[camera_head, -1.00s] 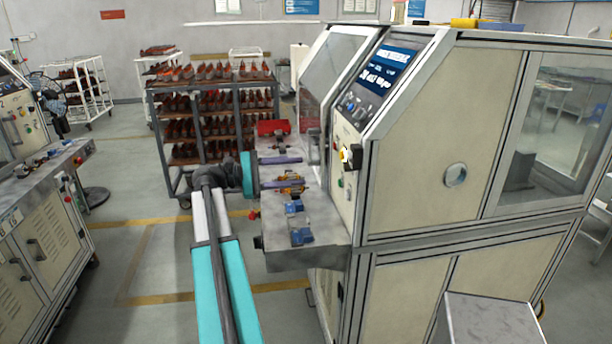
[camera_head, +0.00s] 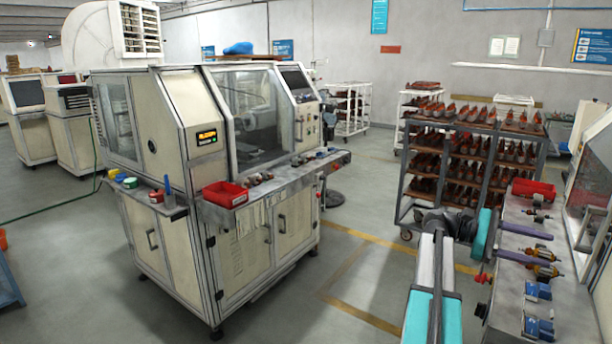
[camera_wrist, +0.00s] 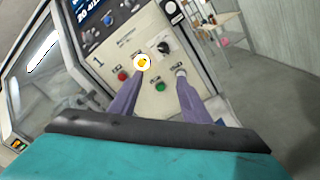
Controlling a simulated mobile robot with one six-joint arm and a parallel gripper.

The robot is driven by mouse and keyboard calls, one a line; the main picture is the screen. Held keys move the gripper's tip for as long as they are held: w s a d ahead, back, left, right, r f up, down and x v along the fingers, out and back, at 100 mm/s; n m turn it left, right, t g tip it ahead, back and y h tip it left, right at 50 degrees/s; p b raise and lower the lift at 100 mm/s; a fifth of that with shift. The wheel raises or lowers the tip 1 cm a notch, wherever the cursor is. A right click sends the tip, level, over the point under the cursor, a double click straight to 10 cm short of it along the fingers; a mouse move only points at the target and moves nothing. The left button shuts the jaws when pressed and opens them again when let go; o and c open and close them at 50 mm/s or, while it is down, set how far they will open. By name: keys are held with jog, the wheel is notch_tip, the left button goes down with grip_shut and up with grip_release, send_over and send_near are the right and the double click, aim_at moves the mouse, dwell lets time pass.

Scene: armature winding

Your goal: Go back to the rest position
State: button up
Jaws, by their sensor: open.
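My gripper (camera_head: 549,253) is at the right of the head view, at the end of my teal and grey arm. Its two purple fingers are apart, with nothing held between them. They reach over the grey shelf (camera_head: 507,318) of the right-hand machine. In the wrist view my gripper (camera_wrist: 160,76) points at the machine's control panel (camera_wrist: 128,45). A yellow knob (camera_wrist: 142,63), a red button (camera_wrist: 122,75) and a green button (camera_wrist: 160,87) show around the fingertips. I cannot tell whether the fingers touch the panel.
The shelf holds a red bin (camera_head: 533,189), blue holders (camera_head: 538,290) and small copper-coloured parts. A rack of brown parts (camera_head: 450,160) stands behind my arm. Another cream machine (camera_head: 265,225) stands at the left, with a red bin (camera_head: 225,194) on its ledge. Open floor (camera_head: 365,275) lies between.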

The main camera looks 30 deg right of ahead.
jog(key=w+a+f+n+t+h+b, duration=0.1)
jog(key=w+a+f+n+t+h, duration=0.45)
jog(key=w+f, duration=1)
jog(key=w+a+f+n+t+y+b, duration=0.1)
jog(key=w+a+f+n, duration=0.2)
jog(key=a+f, duration=0.75)
jog(key=w+a+f+n+t+y, duration=0.1)
jog(key=w+a+f+n, duration=0.15)
jog(key=a+f, duration=0.8)
jog(key=s+a+f+n+t+y+b, duration=0.1)
jog(key=s+a+f+y, duration=0.15)
jog(key=a+f, duration=0.7)
jog(key=s+a+f+t+y, duration=0.1)
jog(key=s+a+f, duration=0.35)
jog(key=f, duration=0.85)
jog(key=s+a+f+m+y, duration=0.2)
jog(key=s+a+f+m, duration=0.1)
jog(key=a, duration=0.5)
jog(key=s+a+f+m+y, duration=0.3)
jog(key=a+f, duration=0.2)
jog(key=a, duration=0.3)
jog(key=s+a+f+m+y, duration=0.2)
jog(key=s+a+f+y, duration=0.1)
jog(key=a, duration=0.5)
jog(key=shift+s+f+m+b, duration=0.25)
jog(key=shift+f+m+b, duration=0.15)
jog(key=shift+f, duration=0.25)
jog(key=shift+t, duration=0.25)
